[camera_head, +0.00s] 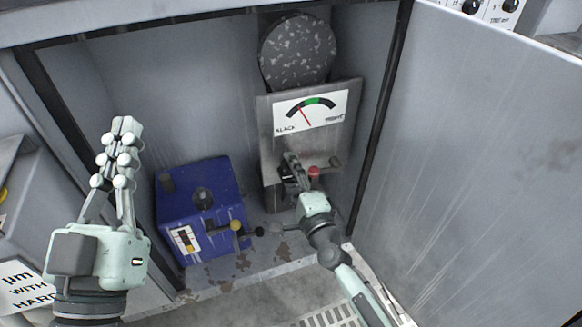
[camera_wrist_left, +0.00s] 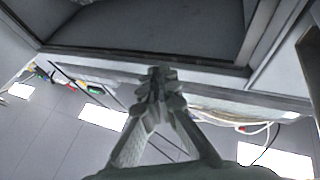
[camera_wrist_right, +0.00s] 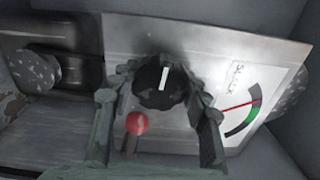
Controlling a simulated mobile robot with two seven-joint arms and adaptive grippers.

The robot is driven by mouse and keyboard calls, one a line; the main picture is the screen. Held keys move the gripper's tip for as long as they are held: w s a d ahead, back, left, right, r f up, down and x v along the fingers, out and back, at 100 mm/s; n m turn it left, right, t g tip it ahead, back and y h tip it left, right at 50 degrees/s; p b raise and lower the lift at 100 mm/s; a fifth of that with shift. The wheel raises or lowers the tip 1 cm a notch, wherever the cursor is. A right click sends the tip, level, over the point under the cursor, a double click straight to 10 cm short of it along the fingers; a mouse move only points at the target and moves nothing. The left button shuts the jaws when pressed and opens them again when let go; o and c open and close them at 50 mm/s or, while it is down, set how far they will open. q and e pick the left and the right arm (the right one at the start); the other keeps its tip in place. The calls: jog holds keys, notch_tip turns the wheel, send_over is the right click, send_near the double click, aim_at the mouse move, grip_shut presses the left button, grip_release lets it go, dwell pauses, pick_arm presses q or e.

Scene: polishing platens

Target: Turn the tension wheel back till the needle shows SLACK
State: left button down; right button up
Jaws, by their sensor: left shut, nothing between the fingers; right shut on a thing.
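The tension wheel is a black round knob (camera_wrist_right: 150,97) with a white mark, on a grey metal plate (camera_head: 345,100) inside the open cabinet. My right gripper (camera_head: 292,170) is shut on it, with a finger on either side in the right wrist view (camera_wrist_right: 155,92). The white gauge (camera_head: 330,112) above has SLACK at its left and a green band. Its red needle (camera_head: 304,115) stands between the SLACK word and the green, short of SLACK; it also shows in the right wrist view (camera_wrist_right: 240,105). My left gripper (camera_head: 124,128) is shut and empty, left of the blue box, away from the wheel.
A red ball knob (camera_wrist_right: 136,123) sits close beside the wheel. A blue box (camera_head: 215,190) with a yellow-knobbed lever (camera_head: 236,225) stands on the cabinet floor to the left. A speckled round disc (camera_head: 298,50) is above the gauge. The open door (camera_head: 480,150) bounds the right side.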

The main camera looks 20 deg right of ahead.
jog(key=shift+r+n, duration=0.1)
jog(key=shift+n, duration=0.3)
pick_arm(q)
jog(key=shift+w+a+f+g+y+p, duration=0.1)
jog(key=shift+w+f+g+y+p, duration=0.15)
jog(key=shift+f+g, duration=0.5)
jog(key=shift+w+a+f+g+y+p, duration=0.15)
jog(key=shift+w+f+g+y, duration=0.2)
jog(key=shift+f, duration=0.7)
jog(key=shift+w+a+f+g+y+p, duration=0.1)
jog(key=shift+w+f+g+y+p, duration=0.15)
jog(key=shift+f+g, duration=0.45)
pick_arm(e)
jog(key=shift+n, duration=0.9)
pick_arm(q)
jog(key=shift+f, duration=0.2)
pick_arm(e)
jog(key=o, duration=1.2)
jog(key=shift+c, duration=0.2)
jog(key=s, duration=1.2)
jog(key=shift+d, duration=0.2)
